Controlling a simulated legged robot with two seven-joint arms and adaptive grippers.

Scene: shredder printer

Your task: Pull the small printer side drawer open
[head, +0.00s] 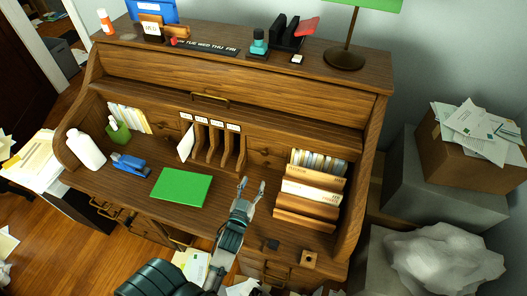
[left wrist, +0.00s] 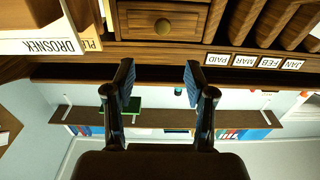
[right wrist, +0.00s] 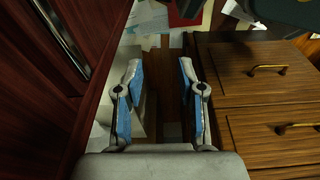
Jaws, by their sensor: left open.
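A small wooden drawer (head: 262,152) sits shut in the desk's upper row, between the letter slots and the book stack. My right gripper (right wrist: 160,85) is open and empty, low beside wooden drawers (right wrist: 262,85) with brass handles. No printer is clearly recognizable.
Labelled letter slots (head: 215,145) stand left of the small drawer; stacked books (head: 309,190) stand right. A green folder (head: 181,187), blue stapler (head: 131,164) and white bottle (head: 85,150) lie or stand on the desktop. Grey boxes (head: 408,205) crowd the right side.

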